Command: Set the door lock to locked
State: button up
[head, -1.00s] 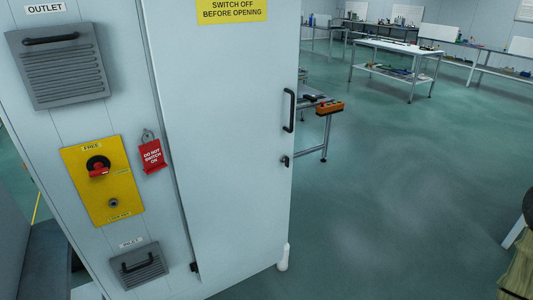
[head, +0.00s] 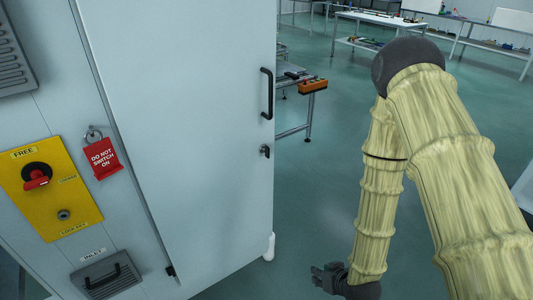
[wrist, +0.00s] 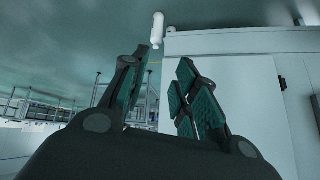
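The pale cabinet door (head: 190,130) is closed, with a black pull handle (head: 267,93) near its right edge. A small dark door lock (head: 265,151) sits below that handle; its setting is too small to read. A yellow panel (head: 75,207) on the left carries a red and black rotary switch (head: 37,177) under a FREE label and a round key lock (head: 64,214) below it. My gripper (head: 325,278) is low, right of the door and apart from it. In the wrist view my gripper (wrist: 157,88) has its fingers spread with nothing between them.
A red DO NOT SWITCH ON tag (head: 103,157) hangs beside the panel. A side table with an orange box (head: 313,86) stands behind the door. Open floor lies to the right.

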jog(key=w+a+r+n+t+y+b, duration=0.1)
jog(key=w+a+r+t+y, duration=0.15)
jog(key=w+r, duration=0.45)
jog(key=w+a+r+n+t+y+b, duration=0.1)
jog(key=w+a+r+t, duration=0.2)
jog(key=w+r, duration=0.3)
jog(key=n+t+y, duration=0.2)
jog(key=n+y, duration=0.1)
jog(key=y, duration=0.1)
send_near(269, 148)
jog(key=p+x, duration=0.1)
jog(key=x, duration=0.8)
jog(key=shift+w+a+f, duration=0.15)
jog(key=shift+w, duration=0.05)
grip_shut()
